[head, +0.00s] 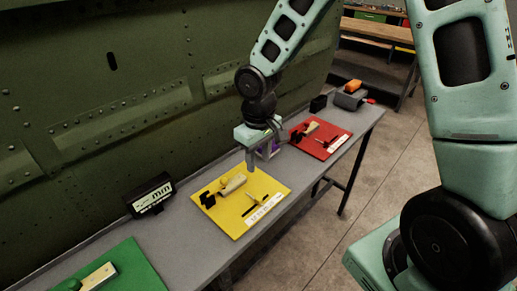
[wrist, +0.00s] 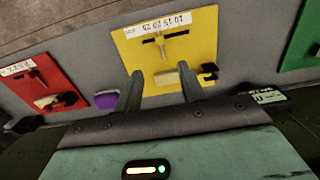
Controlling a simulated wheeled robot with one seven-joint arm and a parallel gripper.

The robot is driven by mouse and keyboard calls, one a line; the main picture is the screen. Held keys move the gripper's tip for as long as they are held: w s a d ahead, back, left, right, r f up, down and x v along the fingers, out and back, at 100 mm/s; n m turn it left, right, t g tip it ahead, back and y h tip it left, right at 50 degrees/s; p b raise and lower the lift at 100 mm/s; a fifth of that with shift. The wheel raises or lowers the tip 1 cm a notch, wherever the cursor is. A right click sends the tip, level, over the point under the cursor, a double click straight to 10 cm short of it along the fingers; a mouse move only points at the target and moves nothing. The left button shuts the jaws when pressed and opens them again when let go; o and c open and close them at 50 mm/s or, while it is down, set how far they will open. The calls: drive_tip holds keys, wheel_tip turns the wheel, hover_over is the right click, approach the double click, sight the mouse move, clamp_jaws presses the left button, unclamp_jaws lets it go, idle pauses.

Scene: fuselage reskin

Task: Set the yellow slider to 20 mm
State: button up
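The yellow board (head: 276,184) lies on the bench; it also shows in the wrist view (wrist: 203,38). It carries a printed scale (wrist: 164,24) with 10, 15, 20, 25, a dark slot and a thin pointer piece (wrist: 161,44) at the slot. A pale block with a yellow knob (head: 232,184) sits beside a black bracket (head: 207,200). I cannot tell the exact setting. My gripper (head: 261,158) hangs above the far edge of the board. In the wrist view its two fingers (wrist: 160,88) are apart, with nothing held between them; the pale block (wrist: 166,79) shows beyond them.
A red board (head: 340,143) lies to the right and a green board (head: 128,272) to the left. A black mm display (head: 150,194) stands by the fuselage wall (head: 90,110). A purple object (wrist: 106,100) lies near the left finger. Grey bench (head: 185,245) is bare between boards.

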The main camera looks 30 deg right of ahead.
drive_tip(key=shift+r, duration=1.35)
drive_tip(key=s+a+r+n, duration=0.1)
drive_tip(key=s+a+r, duration=0.1)
drive_tip(key=s, duration=0.5)
drive_tip(key=s+a+r+n, duration=0.1)
drive_tip(key=s+a+r, duration=0.1)
drive_tip(key=s+a, duration=0.3)
drive_tip(key=s+a+r+n+b, duration=0.1)
drive_tip(key=s+a+r+n, duration=0.1)
drive_tip(key=s, duration=0.8)
drive_tip(key=shift+a+y, duration=0.3)
drive_tip(key=shift+a, duration=0.55)
